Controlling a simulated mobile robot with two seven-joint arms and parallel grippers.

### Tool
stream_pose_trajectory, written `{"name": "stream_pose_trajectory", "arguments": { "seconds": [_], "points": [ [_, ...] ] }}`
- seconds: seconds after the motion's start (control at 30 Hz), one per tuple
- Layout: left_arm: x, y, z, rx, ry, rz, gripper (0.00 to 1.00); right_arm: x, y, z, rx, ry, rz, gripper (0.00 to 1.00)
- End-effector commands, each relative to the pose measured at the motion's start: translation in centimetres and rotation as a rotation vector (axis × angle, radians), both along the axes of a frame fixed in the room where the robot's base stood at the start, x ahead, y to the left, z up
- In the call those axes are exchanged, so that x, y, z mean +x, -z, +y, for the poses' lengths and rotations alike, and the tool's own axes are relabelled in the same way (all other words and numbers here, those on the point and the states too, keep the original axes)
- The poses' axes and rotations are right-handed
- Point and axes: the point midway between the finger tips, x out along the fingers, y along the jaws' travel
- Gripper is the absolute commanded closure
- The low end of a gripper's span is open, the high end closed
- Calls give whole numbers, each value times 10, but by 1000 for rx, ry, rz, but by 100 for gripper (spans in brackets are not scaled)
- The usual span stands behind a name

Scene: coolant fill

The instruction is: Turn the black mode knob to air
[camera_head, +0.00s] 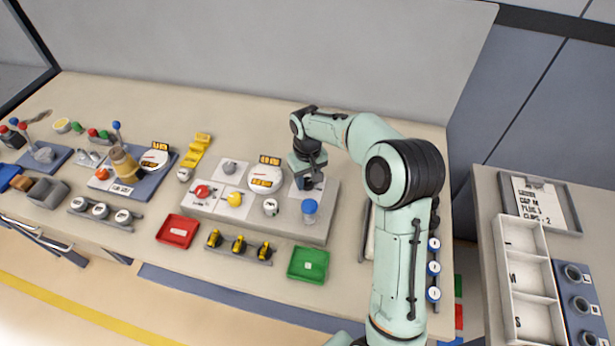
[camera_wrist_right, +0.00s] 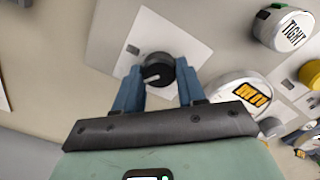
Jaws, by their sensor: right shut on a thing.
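The black mode knob (camera_wrist_right: 158,70) is round and dark, with a pale pointer line that points to the left in the right wrist view. It sits on a white plate (camera_wrist_right: 120,38) with a small grey label (camera_wrist_right: 133,50), too small to read. My right gripper (camera_head: 311,184) is at the right part of the raised grey panel (camera_head: 262,225). In the right wrist view, its blue fingers (camera_wrist_right: 158,88) are shut on the knob, one on each side. In the head view the gripper and wrist hide the knob. My left gripper is not in view.
A dial (camera_head: 266,177) with an orange display, a red knob (camera_head: 203,191), a yellow knob (camera_head: 235,199) and a blue-capped cylinder (camera_head: 309,207) share the panel. A red tray (camera_head: 178,231) and a green tray (camera_head: 308,264) lie in front. The bench behind the panel is clear.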

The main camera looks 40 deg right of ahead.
Motion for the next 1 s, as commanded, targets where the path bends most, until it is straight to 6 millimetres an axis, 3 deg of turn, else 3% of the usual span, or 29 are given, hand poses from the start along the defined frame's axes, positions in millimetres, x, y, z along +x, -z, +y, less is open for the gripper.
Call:
{"name": "stream_pose_trajectory", "arguments": {
  "seconds": [0.5, 1.0],
  "points": [
    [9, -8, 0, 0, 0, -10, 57, 0, -1, 0, 0, -458, 0, 91],
    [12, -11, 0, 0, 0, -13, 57, 0, -1, 1, 0, -665, 0, 91]
  ]
}}
